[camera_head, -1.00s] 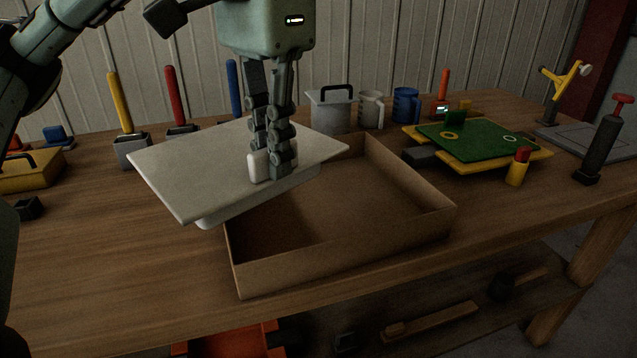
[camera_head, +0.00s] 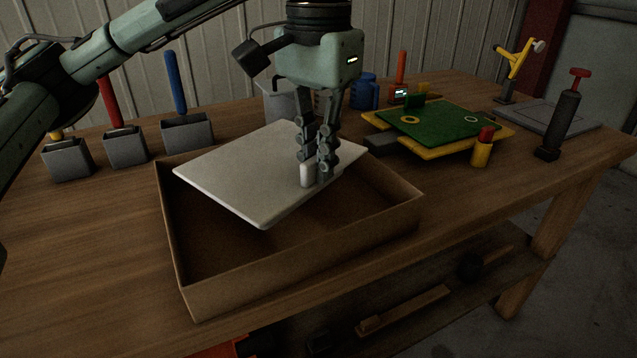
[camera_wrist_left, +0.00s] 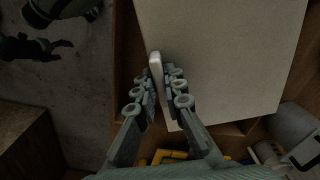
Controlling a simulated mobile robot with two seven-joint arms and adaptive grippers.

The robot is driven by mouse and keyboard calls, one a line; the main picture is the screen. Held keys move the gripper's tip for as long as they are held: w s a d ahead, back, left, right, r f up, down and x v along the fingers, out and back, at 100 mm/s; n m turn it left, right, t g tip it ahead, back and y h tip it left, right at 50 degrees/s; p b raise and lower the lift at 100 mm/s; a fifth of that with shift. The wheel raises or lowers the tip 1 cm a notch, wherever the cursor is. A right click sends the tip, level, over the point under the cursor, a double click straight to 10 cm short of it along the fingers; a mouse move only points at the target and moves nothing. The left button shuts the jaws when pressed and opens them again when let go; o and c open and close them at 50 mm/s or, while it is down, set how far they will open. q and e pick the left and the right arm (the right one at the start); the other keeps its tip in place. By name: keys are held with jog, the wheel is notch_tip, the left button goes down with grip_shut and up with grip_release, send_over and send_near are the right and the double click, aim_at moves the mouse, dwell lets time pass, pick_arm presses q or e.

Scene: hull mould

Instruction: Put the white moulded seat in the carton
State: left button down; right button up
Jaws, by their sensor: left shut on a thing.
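The white moulded seat (camera_head: 255,170) is a flat pale panel with a small raised block near its right edge. My left gripper (camera_head: 315,180) is shut on that block and holds the seat over the open carton (camera_head: 245,275). The seat is slightly tilted in the head view and covers the carton's back and middle; how deep it sits is hard to tell. In the left wrist view the fingers (camera_wrist_left: 158,85) pinch the white block, with the seat (camera_wrist_left: 220,60) spread beyond. My right gripper is not in view.
Grey holders with coloured handles, such as the blue one (camera_head: 187,130), stand behind and left of the carton. The wooden table (camera_head: 90,250) is clear at left front.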

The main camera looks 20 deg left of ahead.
aim_at(319, 186)
pick_arm(q)
notch_tip(319, 186, down, 4)
jog(key=shift+w+r, duration=0.1)
jog(key=shift+r, duration=0.15)
jog(key=shift+f, duration=0.3)
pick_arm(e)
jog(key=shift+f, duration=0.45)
pick_arm(q)
jog(key=shift+f, duration=0.15)
jog(key=c, duration=1.9)
grip_release()
jog(key=shift+c, duration=0.2)
jog(key=o, duration=0.3)
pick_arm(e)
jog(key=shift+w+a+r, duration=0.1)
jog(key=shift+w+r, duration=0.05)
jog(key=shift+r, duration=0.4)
